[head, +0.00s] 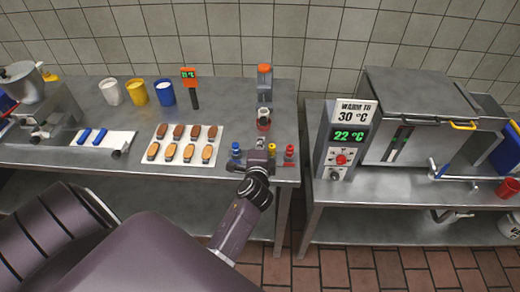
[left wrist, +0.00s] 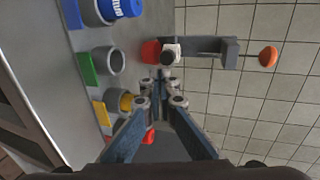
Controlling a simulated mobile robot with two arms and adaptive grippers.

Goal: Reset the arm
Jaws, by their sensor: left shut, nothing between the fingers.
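My left gripper (head: 260,146) is over the right end of the metal table, among small colored containers in front of the orange-topped dispenser (head: 265,85). Its fingers (left wrist: 165,92) are together and empty in the left wrist view. The dispenser has an orange knob (left wrist: 268,56) in the left wrist view, with a red piece (left wrist: 150,51) at its other end. A blue-topped bottle (head: 236,150) stands to the left of the gripper; a yellow-topped one (head: 272,150) and a red-topped one (head: 289,152) stand to its right. My right gripper is out of view.
A tray (head: 150,158) of several sandwich pieces lies left of the gripper. White (head: 110,92), yellow (head: 137,92) and blue (head: 164,93) cups stand at the back. A gap separates this table from the warmer (head: 405,135), whose display reads 22 °C.

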